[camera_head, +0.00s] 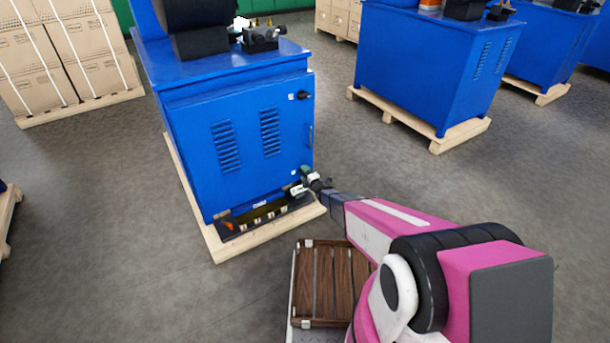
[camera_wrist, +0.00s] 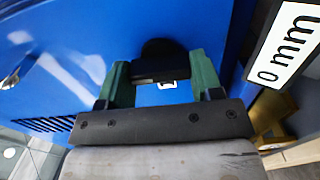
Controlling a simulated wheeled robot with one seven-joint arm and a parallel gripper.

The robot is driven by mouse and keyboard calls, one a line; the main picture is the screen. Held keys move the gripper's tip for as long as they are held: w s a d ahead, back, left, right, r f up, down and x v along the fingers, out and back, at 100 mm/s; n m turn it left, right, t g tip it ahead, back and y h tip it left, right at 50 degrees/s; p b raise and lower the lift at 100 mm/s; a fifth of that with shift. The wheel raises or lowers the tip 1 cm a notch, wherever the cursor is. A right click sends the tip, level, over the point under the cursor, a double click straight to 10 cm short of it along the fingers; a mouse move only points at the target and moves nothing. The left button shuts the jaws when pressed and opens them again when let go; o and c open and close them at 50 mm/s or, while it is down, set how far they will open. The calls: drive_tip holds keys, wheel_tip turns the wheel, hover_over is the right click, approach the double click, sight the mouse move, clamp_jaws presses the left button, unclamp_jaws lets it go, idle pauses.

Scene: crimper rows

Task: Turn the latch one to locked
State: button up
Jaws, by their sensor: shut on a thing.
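A blue machine cabinet (camera_head: 185,135) has a door with two latches at its right edge. The upper black latch (camera_head: 304,95) is in plain view, with nothing touching it. My gripper (camera_head: 303,182) is at the lower right of the door, at the lower latch, which it largely hides in the head view. In the wrist view my gripper (camera_wrist: 160,76) has its green fingers on both sides of a black latch knob (camera_wrist: 160,52) and is shut on it. A small white mark shows beside the knob. I cannot tell which latch is number one.
The cabinet stands on a wooden pallet (camera_head: 228,250), with a dark open tray (camera_head: 262,214) low at its front. Another blue cabinet (camera_head: 430,65) stands to the right. Stacked cartons (camera_head: 65,55) are at the left. Grey floor is clear between them.

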idle(0.5)
drive_tip(key=o, duration=0.9)
